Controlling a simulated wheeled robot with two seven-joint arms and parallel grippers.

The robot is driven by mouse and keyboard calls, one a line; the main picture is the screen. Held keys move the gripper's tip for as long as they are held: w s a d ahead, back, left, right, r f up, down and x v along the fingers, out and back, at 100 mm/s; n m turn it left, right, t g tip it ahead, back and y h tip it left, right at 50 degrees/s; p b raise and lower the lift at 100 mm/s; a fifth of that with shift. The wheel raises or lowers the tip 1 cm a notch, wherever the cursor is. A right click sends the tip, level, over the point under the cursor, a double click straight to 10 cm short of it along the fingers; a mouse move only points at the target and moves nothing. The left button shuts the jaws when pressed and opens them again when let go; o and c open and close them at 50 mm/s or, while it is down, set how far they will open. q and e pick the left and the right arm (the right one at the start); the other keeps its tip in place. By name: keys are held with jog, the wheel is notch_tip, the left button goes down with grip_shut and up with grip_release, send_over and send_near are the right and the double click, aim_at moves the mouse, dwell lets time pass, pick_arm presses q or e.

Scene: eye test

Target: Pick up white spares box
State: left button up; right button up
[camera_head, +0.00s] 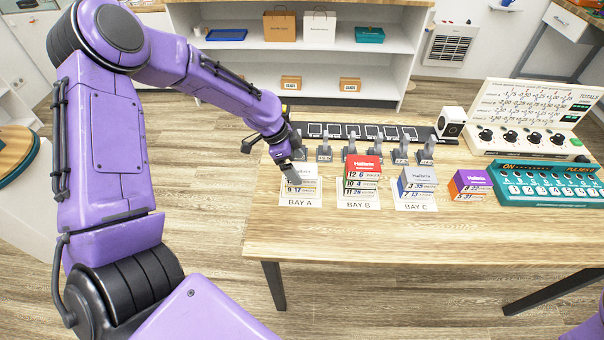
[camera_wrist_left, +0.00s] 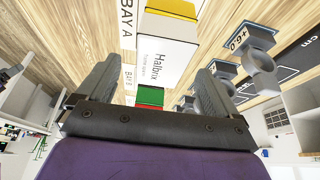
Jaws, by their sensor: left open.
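The white spares box (camera_head: 309,170) stands at Bay A on the wooden table, with a yellow-topped part below it. In the left wrist view the white box (camera_wrist_left: 165,55) shows its printed face between and beyond the fingers. My left gripper (camera_head: 297,172) is above Bay A and hides part of the box in the head view. The left gripper also shows in the wrist view (camera_wrist_left: 158,68), with its fingers apart and nothing visibly gripped. Contact between fingers and box cannot be told. My right gripper is out of view.
A red-topped stack (camera_head: 363,165) stands at Bay B and a grey-topped stack (camera_head: 418,178) at Bay C. A purple-topped box (camera_head: 471,179) sits right of them. Grey stands (camera_head: 324,152) line up behind. A teal console (camera_head: 548,184) fills the right. The table's front (camera_head: 400,240) is clear.

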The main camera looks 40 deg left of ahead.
aim_at(301, 170)
pick_arm(q)
jog(key=x, duration=0.4)
jog(key=shift+w, duration=0.15)
jog(key=c, duration=1.1)
